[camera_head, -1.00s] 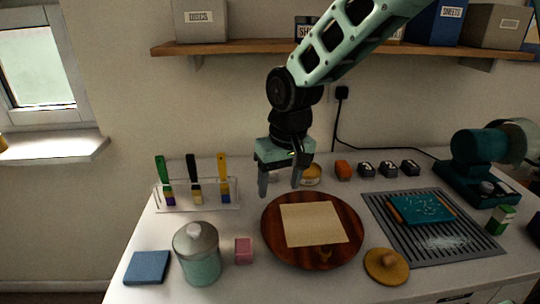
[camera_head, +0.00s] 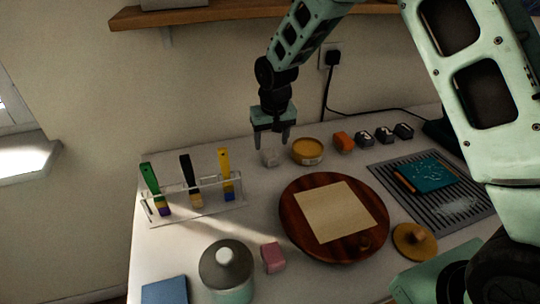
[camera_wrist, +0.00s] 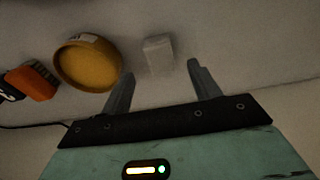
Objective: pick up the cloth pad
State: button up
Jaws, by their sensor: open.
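A small pale grey-white block (camera_head: 269,158), which looks like the cloth pad, lies on the worktop towards the wall. It also shows in the wrist view (camera_wrist: 158,54), lined up between my fingers and just beyond their tips. My gripper (camera_head: 271,145) points down above it, open and empty. In the wrist view my gripper's fingers (camera_wrist: 159,76) stand apart on either side of the block's line, with no clear contact. A flat blue square pad (camera_head: 165,291) lies at the front left, cut off by the lower picture edge.
A yellow round tin (camera_head: 307,151) stands close right of the block, and an orange block (camera_head: 343,141) beyond it. A brush rack (camera_head: 195,203) is to the left. A round wooden board (camera_head: 298,226) with a beige sheet (camera_head: 334,211) lies in front. A lidded jar (camera_head: 227,268) stands nearer.

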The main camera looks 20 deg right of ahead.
aim_at(270, 152)
jog(key=shift+w+f+p, duration=0.2)
jog(key=shift+f, duration=1.25)
jog(key=shift+w+f+p, duration=0.15)
jog(key=shift+w+f, duration=0.05)
jog(key=shift+f, duration=1.2)
jog(key=c, duration=1.1)
